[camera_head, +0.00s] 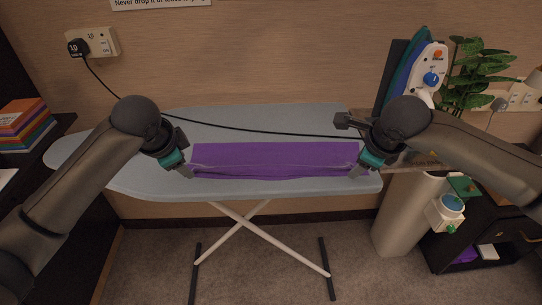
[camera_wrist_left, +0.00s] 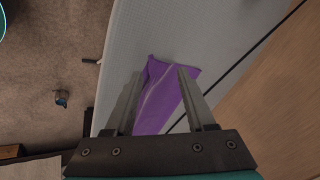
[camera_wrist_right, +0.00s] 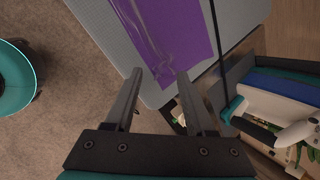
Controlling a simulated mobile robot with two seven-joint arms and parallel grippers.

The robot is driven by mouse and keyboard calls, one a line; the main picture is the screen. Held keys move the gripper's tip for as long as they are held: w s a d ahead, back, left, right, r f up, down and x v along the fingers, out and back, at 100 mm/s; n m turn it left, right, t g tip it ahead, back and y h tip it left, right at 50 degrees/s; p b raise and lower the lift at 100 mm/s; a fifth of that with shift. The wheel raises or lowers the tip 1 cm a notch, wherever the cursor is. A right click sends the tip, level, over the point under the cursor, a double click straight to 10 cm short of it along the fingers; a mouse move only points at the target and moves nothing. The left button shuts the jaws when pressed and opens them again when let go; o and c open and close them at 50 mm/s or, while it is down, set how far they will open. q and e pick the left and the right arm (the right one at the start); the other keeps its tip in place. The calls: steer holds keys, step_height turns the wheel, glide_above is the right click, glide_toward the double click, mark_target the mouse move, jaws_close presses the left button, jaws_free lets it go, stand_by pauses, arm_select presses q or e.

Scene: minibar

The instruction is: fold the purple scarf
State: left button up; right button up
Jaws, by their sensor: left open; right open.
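The purple scarf (camera_head: 275,158) lies as a wide, flat strip on the pale blue ironing board (camera_head: 130,184), with a few wrinkles along its front edge. My left gripper (camera_head: 189,173) is open at the scarf's left end; in the left wrist view, the scarf (camera_wrist_left: 160,92) shows beyond and between the fingers (camera_wrist_left: 160,98). My right gripper (camera_head: 356,173) is open at the scarf's right end. In the right wrist view, the scarf (camera_wrist_right: 180,35) lies just beyond the fingertips (camera_wrist_right: 160,73). Neither gripper holds cloth.
A black cord (camera_head: 250,131) runs across the board behind the scarf from the wall plug (camera_head: 78,47). The iron (camera_head: 428,72) stands upright at the back right beside a plant (camera_head: 475,70). A stack of books (camera_head: 25,124) sits at the left. A pale cylinder (camera_head: 405,220) stands right of the board.

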arm_select(q)
steer(key=s+v, duration=0.1)
steer(key=v, duration=0.7)
steer(key=shift+s, duration=0.25)
arm_select(e)
steer(key=s+v, duration=0.1)
steer(key=v, duration=0.7)
steer(key=shift+s, duration=0.2)
